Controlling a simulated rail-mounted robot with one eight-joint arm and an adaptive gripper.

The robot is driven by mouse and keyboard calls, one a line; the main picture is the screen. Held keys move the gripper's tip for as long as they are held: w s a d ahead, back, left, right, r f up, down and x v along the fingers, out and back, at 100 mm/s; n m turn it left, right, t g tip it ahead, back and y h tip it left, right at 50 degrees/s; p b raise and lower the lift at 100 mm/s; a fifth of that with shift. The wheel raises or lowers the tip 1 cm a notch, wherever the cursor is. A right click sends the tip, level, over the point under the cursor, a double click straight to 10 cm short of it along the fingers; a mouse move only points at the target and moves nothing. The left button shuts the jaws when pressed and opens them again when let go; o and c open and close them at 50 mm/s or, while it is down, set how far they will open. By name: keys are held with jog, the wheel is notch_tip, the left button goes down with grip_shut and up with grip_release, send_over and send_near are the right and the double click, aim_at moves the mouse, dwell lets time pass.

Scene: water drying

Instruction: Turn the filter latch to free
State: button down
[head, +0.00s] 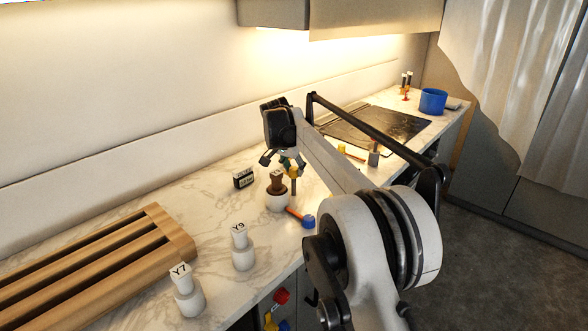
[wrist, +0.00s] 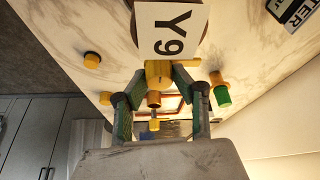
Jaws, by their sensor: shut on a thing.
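My gripper (head: 291,163) is low over the marble counter, its fingers pointing down. In the wrist view its green-padded fingers (wrist: 159,76) are shut on a yellow piece (wrist: 158,68), which shows in the head view as a small yellow part (head: 294,171) just under the fingertips. It may be the filter latch, but its label is not readable. A dark block (head: 243,178) with a white label stands left of the gripper. In the wrist view a partly cut-off label (wrist: 300,10) ends in "TER". The latch's angle cannot be told.
A brown-topped white holder (head: 277,200) stands close beside the gripper. White stands Y9 (head: 243,256) and Y7 (head: 188,298), a wooden rack (head: 172,232) and a blue-ended orange rod (head: 300,217) stand or lie nearby.

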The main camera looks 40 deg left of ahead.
jog(key=c, duration=1.4)
grip_release()
jog(key=shift+r, duration=0.1)
jog(key=v, duration=1.2)
jog(key=shift+w, duration=0.1)
